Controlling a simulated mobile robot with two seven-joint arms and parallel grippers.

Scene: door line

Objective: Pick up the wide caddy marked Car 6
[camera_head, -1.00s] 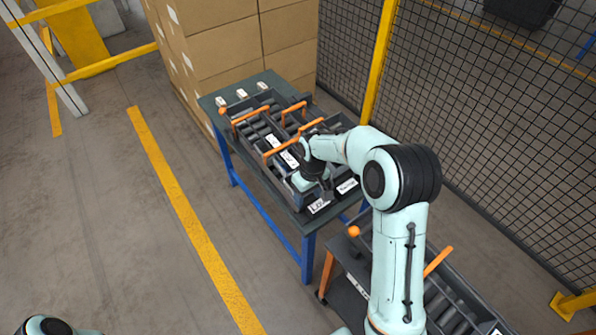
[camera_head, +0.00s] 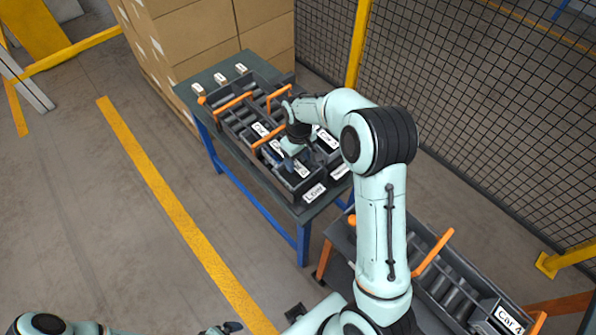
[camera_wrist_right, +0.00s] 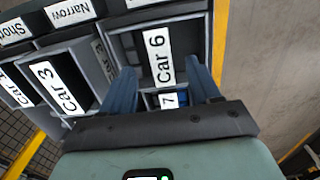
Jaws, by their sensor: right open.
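The caddy marked Car 6 (camera_wrist_right: 160,57) is a dark grey box whose white label lies just beyond my right fingertips in the right wrist view. My right gripper (camera_wrist_right: 162,80) is open, with one blue finger on each side below that label and nothing clearly held. In the head view my right gripper (camera_head: 291,162) is over the front of the grey caddies with orange handles on the table. It hides part of them there. Only a dark tip of my left gripper (camera_head: 231,327) shows at the bottom edge; its jaws are unclear.
A caddy marked Car 3 (camera_wrist_right: 65,87) stands beside Car 6. The dark-topped table (camera_head: 208,87) has blue legs and small white labels along its back. A cart at the lower right holds a caddy marked Car 4 (camera_head: 508,320). Boxes (camera_head: 205,45) and a mesh fence (camera_head: 470,100) stand behind.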

